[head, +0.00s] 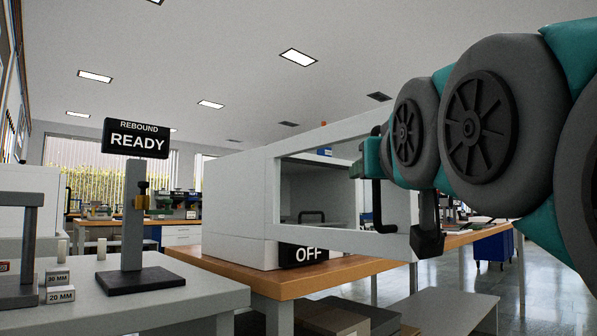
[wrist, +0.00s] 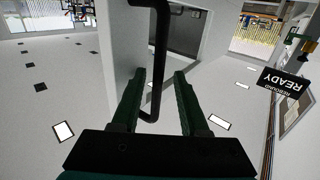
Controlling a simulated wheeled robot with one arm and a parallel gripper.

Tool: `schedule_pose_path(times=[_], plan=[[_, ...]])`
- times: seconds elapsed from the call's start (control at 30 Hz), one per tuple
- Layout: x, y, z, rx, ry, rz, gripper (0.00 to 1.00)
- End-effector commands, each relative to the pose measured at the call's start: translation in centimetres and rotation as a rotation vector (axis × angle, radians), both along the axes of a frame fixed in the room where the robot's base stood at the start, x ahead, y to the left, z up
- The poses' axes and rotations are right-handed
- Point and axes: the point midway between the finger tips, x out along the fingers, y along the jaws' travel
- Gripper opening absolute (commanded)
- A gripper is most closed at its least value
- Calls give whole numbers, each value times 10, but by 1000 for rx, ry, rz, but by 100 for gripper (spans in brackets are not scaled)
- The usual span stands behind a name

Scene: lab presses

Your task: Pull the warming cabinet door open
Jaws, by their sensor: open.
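The warming cabinet (head: 228,208) is a white box on an orange-topped bench. Its white-framed door (head: 340,240), with a large window, stands swung out from the left side towards me, its free edge past the bench front. The black bar handle (head: 378,205) is near that free edge; it also shows in the wrist view (wrist: 162,40). My gripper (wrist: 160,73) is open, with its two fingers on either side of the handle bar. The bar looks closer to the left finger; I cannot tell if they touch. My arm hides part of the door's upper right corner.
A grey bench (head: 190,304) at left carries a READY sign stand (head: 133,230) and small marked blocks (head: 59,285). Boxes (head: 335,315) lie low in front of the cabinet bench. Open floor shows at right.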

Motion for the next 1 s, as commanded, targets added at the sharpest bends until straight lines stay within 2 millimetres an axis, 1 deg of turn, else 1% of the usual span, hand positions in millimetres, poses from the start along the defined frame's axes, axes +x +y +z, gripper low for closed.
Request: schedule_pose_path(times=[0.13,0.27,0.37,0.73,0.83,1.0], plan=[[-2,0,0,0,1,0,45],[-9,0,0,0,0,0,45],[-21,0,1,0,-2,0,45],[-73,0,1,0,-3,0,45],[-78,0,0,0,-2,0,45],[-78,0,0,0,0,0,45]])
